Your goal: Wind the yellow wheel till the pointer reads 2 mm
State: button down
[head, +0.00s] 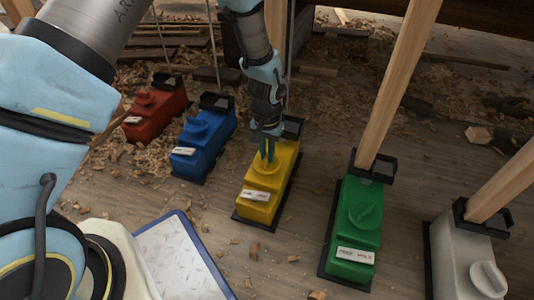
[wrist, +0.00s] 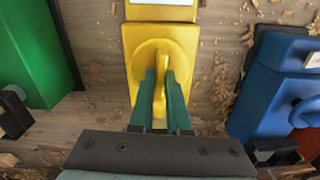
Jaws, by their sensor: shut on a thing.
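The yellow box (head: 262,207) stands on the plank floor in the middle of the head view, with a white label (head: 256,196) on its front. Its round yellow wheel (wrist: 143,56) is on top, with a raised grip bar. My gripper (head: 267,150) comes down on the wheel from above. In the wrist view its green fingers (wrist: 161,78) are shut on the wheel's bar and hide part of it. The label is only partly seen at the top of the wrist view. No pointer or scale can be read in either view.
A blue box (head: 203,142) and a red box (head: 155,107) stand to the left. A green box (head: 352,225) and a grey box (head: 462,258) stand to the right, with slanting timber posts (head: 398,85) above them. Wood shavings litter the floor. A blue-edged board (head: 178,258) lies in front.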

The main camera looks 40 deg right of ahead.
jog(key=shift+r+p, duration=0.2)
jog(key=shift+p, duration=0.7)
jog(key=shift+f, duration=0.2)
jog(key=c, duration=0.9)
grip_release()
notch_tip(320, 180, up, 11)
jog(key=p, duration=0.4)
jog(key=shift+f+p, duration=0.1)
jog(key=shift+p, duration=0.3)
